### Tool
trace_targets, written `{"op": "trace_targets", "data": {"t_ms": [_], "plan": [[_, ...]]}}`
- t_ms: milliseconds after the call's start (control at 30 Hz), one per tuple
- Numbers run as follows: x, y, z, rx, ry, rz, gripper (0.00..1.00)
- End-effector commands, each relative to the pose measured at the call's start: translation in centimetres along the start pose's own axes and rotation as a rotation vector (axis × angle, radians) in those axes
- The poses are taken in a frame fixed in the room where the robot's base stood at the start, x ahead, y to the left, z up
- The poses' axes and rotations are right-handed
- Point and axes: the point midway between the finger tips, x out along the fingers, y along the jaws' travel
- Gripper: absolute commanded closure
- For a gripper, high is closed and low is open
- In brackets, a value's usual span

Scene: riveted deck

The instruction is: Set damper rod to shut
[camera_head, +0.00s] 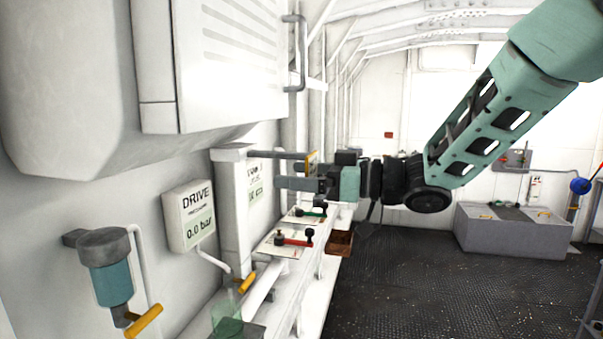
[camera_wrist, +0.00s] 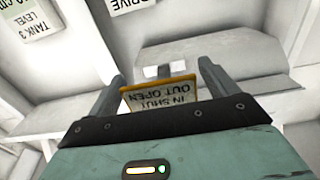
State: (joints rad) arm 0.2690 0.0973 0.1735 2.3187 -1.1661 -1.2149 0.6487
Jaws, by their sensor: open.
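The damper rod (camera_head: 275,154) is a dark grey bar standing out level from a white wall column in the head view. A yellow-edged plate (camera_head: 312,163) is at its near end. In the wrist view this plate (camera_wrist: 158,96) reads "IN SHUT" and "OUT OPEN", upside down. My gripper (camera_wrist: 160,71) is open, with one finger on each side of the plate and gaps between. The plate hides most of the rod in the wrist view.
Below my gripper a white shelf carries a red-handled lever (camera_head: 294,241) and a green-handled lever (camera_head: 308,212). A drive pressure gauge (camera_head: 190,216) reading 0.0 bar and a teal canister (camera_head: 108,267) are at left. The dark deck at right is open.

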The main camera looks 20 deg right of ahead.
Motion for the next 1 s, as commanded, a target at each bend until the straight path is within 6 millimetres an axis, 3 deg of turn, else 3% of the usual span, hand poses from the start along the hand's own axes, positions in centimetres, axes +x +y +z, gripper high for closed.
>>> {"op": "trace_targets", "data": {"t_ms": [67, 300, 467, 700, 800, 1000], "plan": [[0.0, 0.0, 0.0, 0.0, 0.0, 0.0, 0.15], [0.0, 0.0, 0.0, 0.0, 0.0, 0.0, 0.78], [1.3, 0.0, 0.0, -0.001, 0.002, -0.003, 0.77], [6.7, 0.0, 0.0, -0.001, 0.002, -0.003, 0.77], [8.0, 0.0, 0.0, -0.001, 0.002, -0.002, 0.77], [8.4, 0.1, -0.1, -0.001, 0.003, 0.001, 0.78]]}}
